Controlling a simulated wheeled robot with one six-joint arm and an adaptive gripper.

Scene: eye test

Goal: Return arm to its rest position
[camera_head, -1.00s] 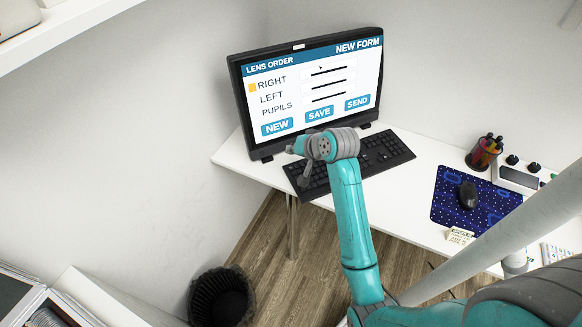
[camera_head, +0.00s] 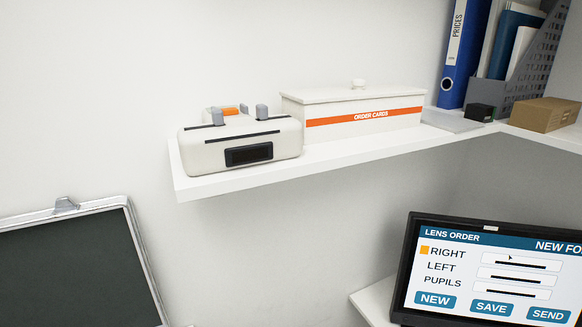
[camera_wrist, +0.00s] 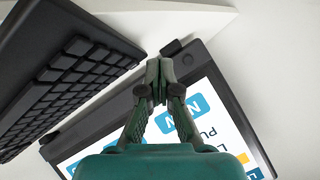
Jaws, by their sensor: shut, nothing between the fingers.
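My gripper (camera_wrist: 162,75) shows in the wrist view, shut and empty, with its fingertips together. In that view it lies over the lower edge of the monitor (camera_wrist: 240,122), with the keyboard (camera_wrist: 60,75) to its left. I cannot tell whether the fingers touch the monitor. The head view shows the monitor (camera_head: 405,265) at the lower right, with a lens order form on its screen. My arm and gripper are outside the head view.
A wall shelf (camera_head: 240,177) holds a white device (camera_head: 215,155) with slots, an order cards box (camera_head: 350,120), a blue binder (camera_head: 462,60) and a brown box (camera_head: 545,114). A dark framed board (camera_head: 75,265) is at the lower left. A white desk (camera_head: 372,303) shows below.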

